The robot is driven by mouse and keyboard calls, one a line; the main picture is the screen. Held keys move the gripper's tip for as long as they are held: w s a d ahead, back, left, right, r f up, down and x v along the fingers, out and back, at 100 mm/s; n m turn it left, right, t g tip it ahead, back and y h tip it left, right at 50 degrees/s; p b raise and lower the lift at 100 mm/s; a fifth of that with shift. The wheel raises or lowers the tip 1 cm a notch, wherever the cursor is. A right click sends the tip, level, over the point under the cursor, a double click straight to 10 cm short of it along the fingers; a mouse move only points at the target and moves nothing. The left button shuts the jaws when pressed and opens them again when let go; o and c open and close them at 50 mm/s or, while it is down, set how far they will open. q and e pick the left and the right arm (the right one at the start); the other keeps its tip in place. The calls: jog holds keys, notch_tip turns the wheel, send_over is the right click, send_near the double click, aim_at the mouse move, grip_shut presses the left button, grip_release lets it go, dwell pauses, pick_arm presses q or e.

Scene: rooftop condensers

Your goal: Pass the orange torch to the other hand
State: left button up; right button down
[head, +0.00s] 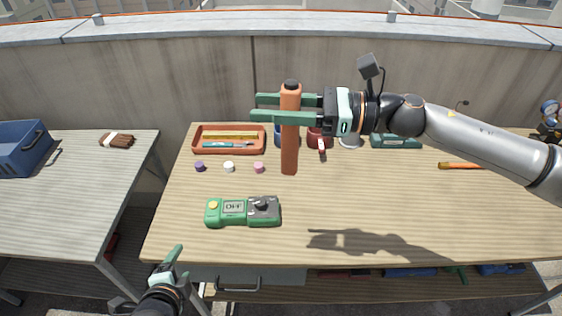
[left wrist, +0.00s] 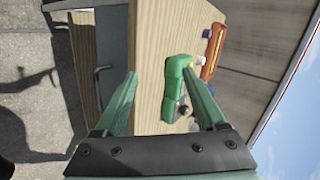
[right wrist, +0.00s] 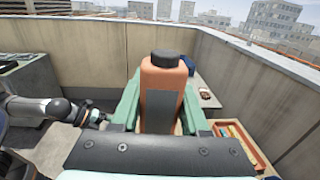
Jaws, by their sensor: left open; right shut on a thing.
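The orange torch (head: 289,150) is an upright orange bar with a black cap, held in the air above the workbench. My right gripper (head: 285,108) is shut around its upper part. In the right wrist view the torch (right wrist: 161,80) stands between the fingers, with a dark grey panel on its side. My left gripper (head: 175,265) is low at the front left edge of the bench, open and empty, well apart from the torch. In the left wrist view its fingers (left wrist: 165,95) are spread, with the bench edge beyond them.
A green meter (head: 242,211) lies on the bench (head: 400,220) below the torch. Behind are an orange tray (head: 200,150), small caps (head: 229,167), and a red mug (head: 315,142). A blue bin (head: 20,148) sits on the left table. The front right of the bench is clear.

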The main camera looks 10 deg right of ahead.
pick_arm(q)
jog(key=w+d+r+m+t+y, duration=0.1)
jog(key=w+r+m+t, duration=0.15)
jog(key=r+m, duration=0.4)
jog(key=w+d+r+m+t+y, duration=0.1)
jog(key=w+r+m, duration=0.25)
jog(key=r, duration=0.55)
jog(key=m+t+h, duration=0.3)
jog(key=m+h, duration=0.4)
jog(key=m, duration=0.5)
send_near(290, 133)
jog(key=a+x, duration=0.1)
jog(key=x, duration=1.3)
jog(key=shift+w+d, duration=0.3)
